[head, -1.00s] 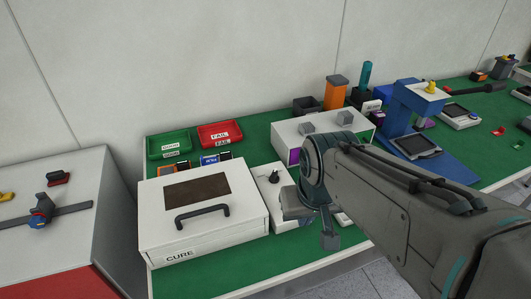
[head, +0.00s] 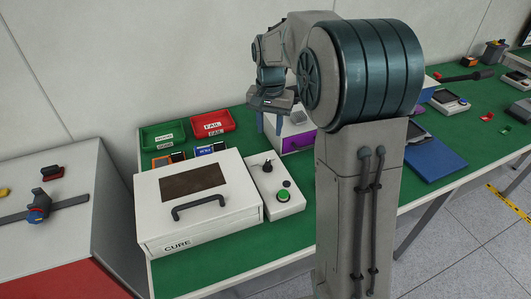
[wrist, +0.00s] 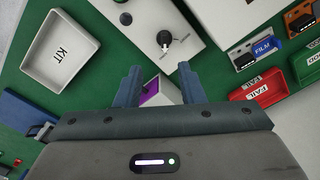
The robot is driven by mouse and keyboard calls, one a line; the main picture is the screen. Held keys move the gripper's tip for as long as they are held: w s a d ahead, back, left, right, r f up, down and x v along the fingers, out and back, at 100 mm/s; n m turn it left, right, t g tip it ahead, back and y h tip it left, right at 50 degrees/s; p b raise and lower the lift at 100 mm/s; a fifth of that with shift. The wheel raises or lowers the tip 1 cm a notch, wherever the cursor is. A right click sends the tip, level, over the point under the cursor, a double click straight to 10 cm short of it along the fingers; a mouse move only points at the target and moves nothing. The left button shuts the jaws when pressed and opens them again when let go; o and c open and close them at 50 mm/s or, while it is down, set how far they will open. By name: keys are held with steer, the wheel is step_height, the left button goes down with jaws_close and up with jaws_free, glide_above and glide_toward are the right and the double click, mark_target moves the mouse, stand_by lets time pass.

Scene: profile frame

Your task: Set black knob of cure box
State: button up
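The white cure box (head: 197,210) with a dark window and black handle stands on the green bench. Its control panel (head: 290,210) adjoins it on the right. The black knob (head: 267,167) sits near the back of that panel, with a pale pointer mark; the wrist view shows it too (wrist: 163,39), beyond my fingertips. My gripper (head: 270,127) is open and empty, raised behind and right of the panel, apart from the knob. In the wrist view my two fingers (wrist: 160,78) stand wide apart, with a purple-fronted white box showing between them.
A green button (head: 283,196) and a small dark button (head: 286,184) share the panel. Green (head: 163,134) and red (head: 212,123) trays stand behind the cure box. The purple-fronted box (head: 296,140) is partly hidden by my arm. A white KIT tray (wrist: 62,50) shows in the wrist view.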

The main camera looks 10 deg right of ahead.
mark_target(268, 161)
steer(key=f, duration=0.5)
steer(key=w+f, duration=0.1)
steer(key=f, duration=0.3)
steer(key=w+f+p, duration=0.1)
steer(key=f, duration=0.4)
steer(key=shift+f, duration=0.35)
jaws_close()
